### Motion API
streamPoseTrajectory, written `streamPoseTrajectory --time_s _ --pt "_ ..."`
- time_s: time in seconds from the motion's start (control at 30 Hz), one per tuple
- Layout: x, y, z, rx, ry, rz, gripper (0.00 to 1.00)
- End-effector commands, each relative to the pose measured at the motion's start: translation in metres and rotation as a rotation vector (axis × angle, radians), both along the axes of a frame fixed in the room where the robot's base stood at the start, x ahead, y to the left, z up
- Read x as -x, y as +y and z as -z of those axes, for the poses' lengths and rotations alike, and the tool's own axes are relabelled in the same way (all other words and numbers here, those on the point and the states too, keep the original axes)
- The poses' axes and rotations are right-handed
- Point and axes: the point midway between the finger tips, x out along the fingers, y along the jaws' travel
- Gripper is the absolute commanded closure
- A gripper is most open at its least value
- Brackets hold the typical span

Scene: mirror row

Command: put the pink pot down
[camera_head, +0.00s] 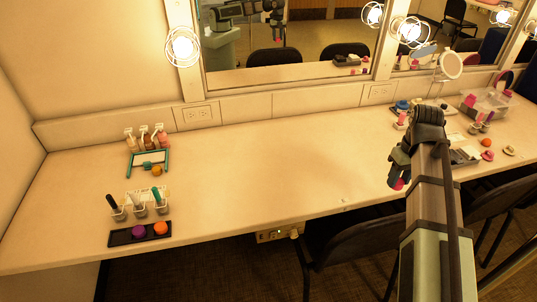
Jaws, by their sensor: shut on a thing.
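My gripper (398,178) is at the right of the white counter, pointing down, and is shut on the pink pot (398,185). Only a small pink part of the pot shows below the dark fingers. The fingers hide the rest of it, and I cannot tell whether it touches the counter (270,165). At the front left, a dark tray (124,237) holds a purple pot (138,231) and an orange pot (161,228).
Cups with brushes (139,207) and a teal-framed rack (149,162) stand at the left. To the right of my arm are a grey tray (466,156), another pink pot (488,155), a round mirror (451,65) and a clear box (487,101). The counter's middle is clear.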

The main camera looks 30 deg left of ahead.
Motion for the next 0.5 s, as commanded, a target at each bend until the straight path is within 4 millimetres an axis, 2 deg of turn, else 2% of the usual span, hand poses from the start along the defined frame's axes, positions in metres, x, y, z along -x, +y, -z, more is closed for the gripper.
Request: streamPoseTrajectory --time_s 0.5 --pt "0.023 0.154 0.005 0.000 0.000 -0.238 0.90"
